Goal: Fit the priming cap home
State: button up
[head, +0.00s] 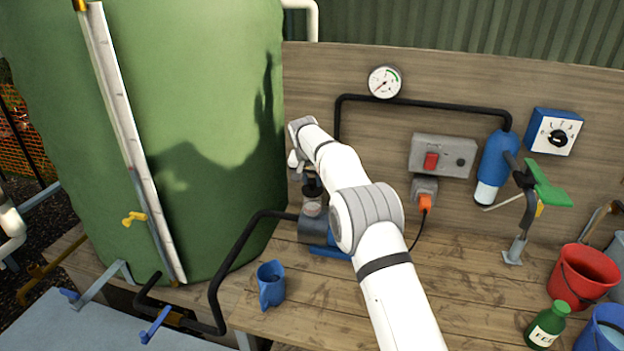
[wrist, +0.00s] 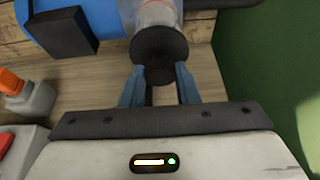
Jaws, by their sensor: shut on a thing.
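The black priming cap (wrist: 158,46) has a wide disc and a narrower knob. My gripper (wrist: 159,85) is shut on the knob, with one blue finger on each side. Beyond the disc in the wrist view is the clear pot (wrist: 157,12) of the pump, with a reddish mark. In the head view the dark cap (head: 312,188) shows over the clear pot (head: 312,207). My gripper (head: 299,172) is above it, partly hidden by my arm. Whether the cap is seated or slightly raised cannot be told. The blue pump body (wrist: 85,18) shows at upper left in the wrist view.
A large green tank (head: 190,130) stands close on the left. A black hose (head: 230,262) runs to the pump. A blue jug (head: 271,284) stands on the wooden bench (head: 300,325). A switch box (head: 442,155) and plug (head: 424,203) are on the back board.

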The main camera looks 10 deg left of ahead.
jog(key=shift+f, duration=0.85)
dwell(1.5)
dwell(0.8)
jog(key=o, duration=1.1)
jog(key=shift+o, duration=0.2)
jog(key=b+v, duration=0.2)
jog(key=v, duration=0.5)
jog(key=shift+s+r, duration=0.2)
jog(key=shift+r, duration=0.15)
